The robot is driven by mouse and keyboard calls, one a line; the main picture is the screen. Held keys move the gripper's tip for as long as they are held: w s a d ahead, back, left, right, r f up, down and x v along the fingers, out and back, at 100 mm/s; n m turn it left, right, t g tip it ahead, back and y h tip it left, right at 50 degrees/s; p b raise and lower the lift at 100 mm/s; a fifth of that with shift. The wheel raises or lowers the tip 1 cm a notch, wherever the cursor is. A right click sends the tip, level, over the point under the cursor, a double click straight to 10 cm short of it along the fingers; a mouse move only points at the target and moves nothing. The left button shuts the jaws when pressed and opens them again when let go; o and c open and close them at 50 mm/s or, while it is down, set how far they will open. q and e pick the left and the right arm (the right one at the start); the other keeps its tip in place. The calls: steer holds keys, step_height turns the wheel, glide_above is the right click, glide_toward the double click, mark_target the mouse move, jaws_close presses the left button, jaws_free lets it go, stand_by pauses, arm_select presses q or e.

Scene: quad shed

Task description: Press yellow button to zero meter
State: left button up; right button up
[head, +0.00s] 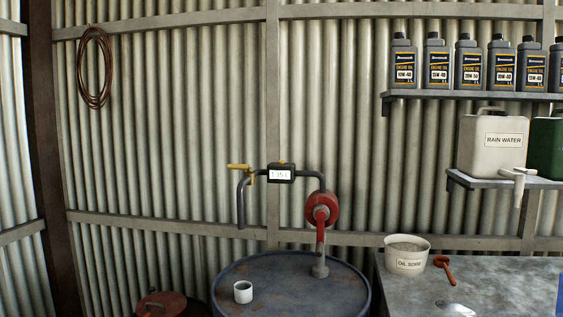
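A small dark meter (280,173) with a white display sits on the pipe of a drum pump. Its digits are small and seem to read about 1351. The yellow button (281,162) shows as a small yellowish bump on top of the meter. A yellow valve handle (238,167) is on the pipe to the left of the meter. The red pump body (320,209) stands to the right, on the blue drum (255,281). Neither of my grippers shows in the head view.
A white cup (243,292) stands on the drum top. To the right, a workbench (500,285) holds an oil sorb bucket (407,255) and a red tool (444,267). Shelves above hold oil bottles (437,63) and a rain water container (490,143). A rusty lid (160,304) is low left.

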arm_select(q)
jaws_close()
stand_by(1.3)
